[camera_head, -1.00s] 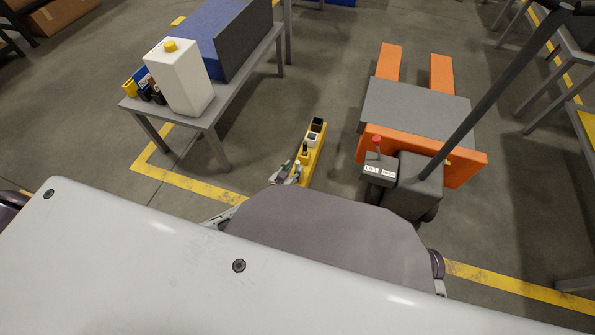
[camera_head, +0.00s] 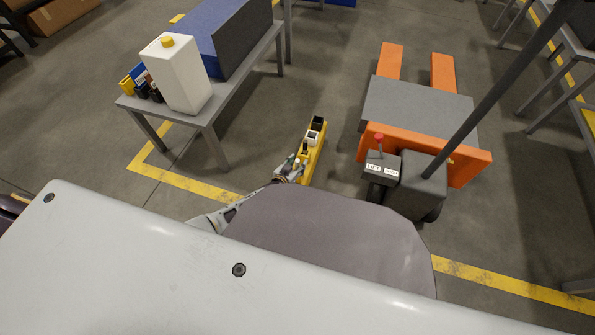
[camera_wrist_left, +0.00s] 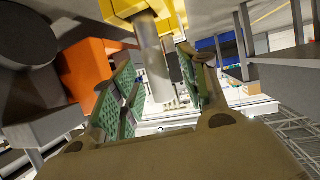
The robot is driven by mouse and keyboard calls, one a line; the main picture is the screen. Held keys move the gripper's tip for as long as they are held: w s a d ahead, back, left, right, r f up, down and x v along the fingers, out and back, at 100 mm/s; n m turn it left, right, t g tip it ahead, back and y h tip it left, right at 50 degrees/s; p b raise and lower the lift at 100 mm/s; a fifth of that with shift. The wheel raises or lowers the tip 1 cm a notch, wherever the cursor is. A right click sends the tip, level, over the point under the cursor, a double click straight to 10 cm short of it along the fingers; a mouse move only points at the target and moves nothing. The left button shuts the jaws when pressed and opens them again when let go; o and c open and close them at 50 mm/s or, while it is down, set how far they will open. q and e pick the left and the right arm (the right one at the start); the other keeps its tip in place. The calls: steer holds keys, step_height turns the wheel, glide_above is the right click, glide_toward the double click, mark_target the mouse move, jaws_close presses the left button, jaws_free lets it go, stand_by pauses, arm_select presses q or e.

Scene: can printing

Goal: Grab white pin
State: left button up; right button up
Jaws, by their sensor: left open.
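A long yellow holder (camera_head: 316,150) stands upright beyond my base in the head view, with dark and white pieces along its top. My left gripper (camera_head: 286,172) is at the holder's near end, small and partly hidden by my own body. In the left wrist view a pale grey-white cylinder, apparently the white pin (camera_wrist_left: 155,68), extends from the yellow holder (camera_wrist_left: 108,10). It lies between the two green-padded fingers of my left gripper (camera_wrist_left: 154,85), which are open around it. Contact with the pads cannot be told. My right gripper is not in view.
An orange pallet truck (camera_head: 420,145) with a grey load and long handle stands to the right. A grey table (camera_head: 215,112) with a white canister (camera_head: 180,78) and a blue box (camera_head: 215,30) stands at the left. Floor is clear between them, around the holder.

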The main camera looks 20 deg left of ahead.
arm_select(q)
steer(key=shift+w+d+f, duration=0.1)
steer(key=shift+w+f, duration=0.05)
steer(key=shift+w, duration=0.25)
jaws_close()
stand_by(0.4)
